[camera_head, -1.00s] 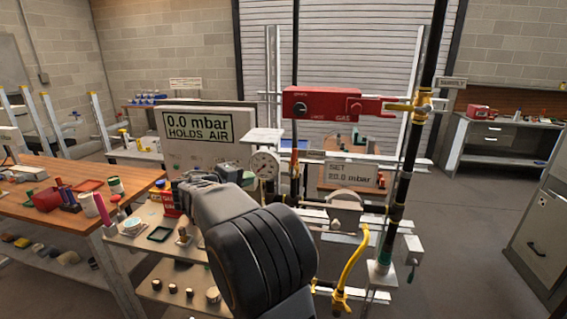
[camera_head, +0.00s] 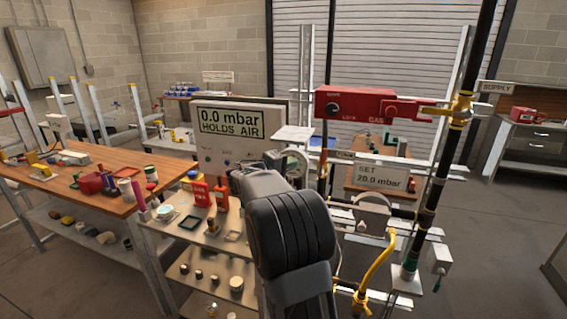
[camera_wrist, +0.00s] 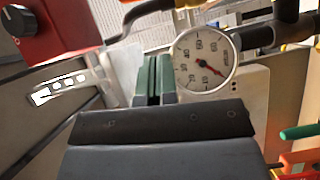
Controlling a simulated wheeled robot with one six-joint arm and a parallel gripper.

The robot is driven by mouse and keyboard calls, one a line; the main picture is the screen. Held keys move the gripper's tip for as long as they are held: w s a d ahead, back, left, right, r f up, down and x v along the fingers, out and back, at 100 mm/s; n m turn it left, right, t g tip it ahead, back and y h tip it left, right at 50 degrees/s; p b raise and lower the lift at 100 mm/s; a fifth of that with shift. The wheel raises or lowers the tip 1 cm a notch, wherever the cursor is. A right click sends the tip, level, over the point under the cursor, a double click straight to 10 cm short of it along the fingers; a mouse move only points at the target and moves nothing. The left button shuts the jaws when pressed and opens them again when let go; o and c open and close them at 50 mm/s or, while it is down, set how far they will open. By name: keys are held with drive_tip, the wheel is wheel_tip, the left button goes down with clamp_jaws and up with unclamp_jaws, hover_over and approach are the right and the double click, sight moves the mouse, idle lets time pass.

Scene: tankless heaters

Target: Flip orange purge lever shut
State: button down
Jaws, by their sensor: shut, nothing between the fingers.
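My gripper (camera_wrist: 153,80) shows in the wrist view as two green fingers pressed together with nothing between them. Its tips are beside the round white pressure gauge (camera_wrist: 205,60) with a red needle; I cannot tell whether they touch it. In the head view my dark arm hides the gripper and partly covers the gauge (camera_head: 296,165). I cannot surely pick out the orange purge lever in either view. A small orange-red part (camera_head: 324,158) shows on the pipework right of the gauge, too small to identify. The panel (camera_head: 240,117) reads "0.0 mbar HOLDS AIR".
A red gas box (camera_head: 365,104) with a knob hangs above the pipes; it also fills the wrist view's upper left (camera_wrist: 55,30). A yellow valve handle (camera_head: 460,108) and a yellow hose (camera_head: 378,262) are right. A cluttered cart (camera_head: 185,245) and wooden table (camera_head: 95,195) stand left.

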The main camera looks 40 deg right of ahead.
sight(322, 163)
drive_tip(key=s+d+p, duration=0.2)
drive_tip(key=d, duration=0.5)
drive_tip(key=shift+s+f, duration=0.25)
drive_tip(key=shift+f, duration=0.1)
drive_tip(key=shift+d, duration=0.1)
drive_tip(key=shift+s+d, duration=0.1)
